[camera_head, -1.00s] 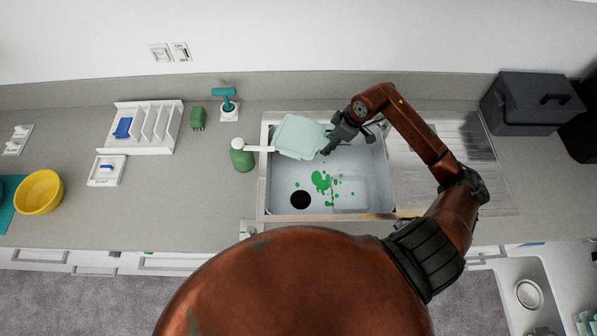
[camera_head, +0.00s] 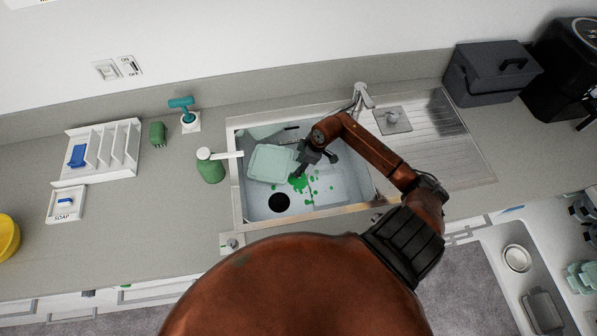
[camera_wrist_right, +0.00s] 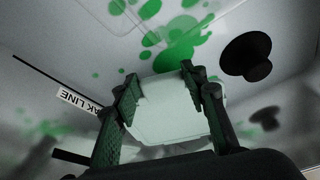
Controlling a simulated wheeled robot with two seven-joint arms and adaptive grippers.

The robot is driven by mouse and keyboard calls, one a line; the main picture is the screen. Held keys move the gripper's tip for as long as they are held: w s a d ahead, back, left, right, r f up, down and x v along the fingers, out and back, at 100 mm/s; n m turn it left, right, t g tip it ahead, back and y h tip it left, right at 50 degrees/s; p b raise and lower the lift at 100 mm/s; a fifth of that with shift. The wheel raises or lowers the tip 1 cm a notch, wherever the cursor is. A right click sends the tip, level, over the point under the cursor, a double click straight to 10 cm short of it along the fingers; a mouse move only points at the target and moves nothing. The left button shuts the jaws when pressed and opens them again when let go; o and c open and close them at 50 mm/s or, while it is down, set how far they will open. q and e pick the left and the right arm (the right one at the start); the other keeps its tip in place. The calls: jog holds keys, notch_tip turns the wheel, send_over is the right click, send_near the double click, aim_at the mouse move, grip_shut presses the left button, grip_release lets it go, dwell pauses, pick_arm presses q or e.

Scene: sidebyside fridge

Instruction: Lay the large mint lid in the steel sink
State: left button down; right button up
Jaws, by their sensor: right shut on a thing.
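The large mint lid (camera_head: 272,163) is a pale, rounded rectangle. It is inside the outline of the steel sink (camera_head: 346,187), towards its left side, and appears low in the basin. I cannot tell whether it touches the floor. My right gripper (camera_head: 299,160) is shut on the lid's right edge. In the right wrist view the lid (camera_wrist_right: 170,112) lies between the two dark fingers (camera_wrist_right: 158,88) of this gripper. My left gripper is not in view.
Green splashes (camera_head: 299,184) and a black drain (camera_head: 279,202) mark the sink floor. A white spout reaches over the sink's left rim from a green bottle (camera_head: 210,171). A tap (camera_head: 361,97) stands behind. The ribbed drainboard (camera_head: 445,150) is at the right.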

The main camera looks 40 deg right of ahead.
jog(key=shift+f, duration=2.3)
jog(key=o, duration=1.2)
jog(key=shift+f, duration=0.1)
jog(key=shift+c, duration=0.2)
jog(key=v, duration=1.2)
jog(key=shift+w+a, duration=0.1)
jog(key=shift+a, duration=0.05)
